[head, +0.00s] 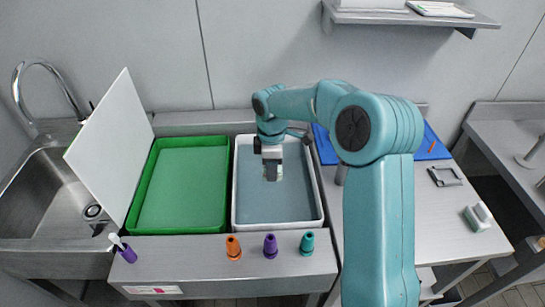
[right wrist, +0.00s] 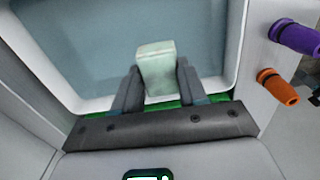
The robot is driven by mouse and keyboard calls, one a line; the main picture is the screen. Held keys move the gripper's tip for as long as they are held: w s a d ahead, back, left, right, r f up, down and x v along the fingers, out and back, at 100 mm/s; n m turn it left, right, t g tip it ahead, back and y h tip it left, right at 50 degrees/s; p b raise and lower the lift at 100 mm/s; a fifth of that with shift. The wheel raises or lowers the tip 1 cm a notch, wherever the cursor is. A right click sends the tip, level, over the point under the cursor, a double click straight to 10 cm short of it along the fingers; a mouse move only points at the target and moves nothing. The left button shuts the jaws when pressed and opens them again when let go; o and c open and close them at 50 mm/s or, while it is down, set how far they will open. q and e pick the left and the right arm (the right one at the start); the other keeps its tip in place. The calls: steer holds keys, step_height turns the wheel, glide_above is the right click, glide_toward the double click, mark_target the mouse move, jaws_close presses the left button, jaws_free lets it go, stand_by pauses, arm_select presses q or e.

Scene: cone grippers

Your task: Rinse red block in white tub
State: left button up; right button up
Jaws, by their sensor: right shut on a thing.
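The white tub (head: 236,195) holds blue-grey water and stands at the middle of the counter. My right gripper (head: 271,172) points down over the tub. It is shut on a pale green-white block (right wrist: 156,72), which sits between its two fingers in the right wrist view. In the head view the block (head: 272,174) shows small below the fingers, and I cannot tell whether it touches the water. The tub's white rim (right wrist: 236,65) also shows in the right wrist view. I see no plainly red block. My left gripper is not in view.
A green tray (head: 185,185) stands left of the tub, with a leaning white board (head: 110,145) and a sink (head: 45,200) beyond. Orange (head: 233,248), purple (head: 270,246) and teal (head: 307,243) cone-like pieces stand along the front edge. A blue mat (head: 425,143) lies at right.

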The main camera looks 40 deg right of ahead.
steer(key=shift+s+d, duration=0.1)
steer(key=shift+d, duration=0.25)
steer(key=shift+s+d+f+n, duration=0.1)
steer(key=shift+f+n, duration=0.05)
steer(key=shift+n, duration=0.15)
steer(key=shift+s+d+f+b, duration=0.1)
steer(key=shift+f+b, duration=0.45)
steer(key=shift+b, duration=0.1)
steer(key=f+b, duration=0.9)
steer(key=f, duration=0.2)
steer(key=shift+w, duration=0.2)
step_height(320, 180, up, 12)
steer(key=p, duration=0.9)
steer(key=shift+f, duration=0.25)
steer(key=shift+r, duration=0.1)
stand_by(1.0)
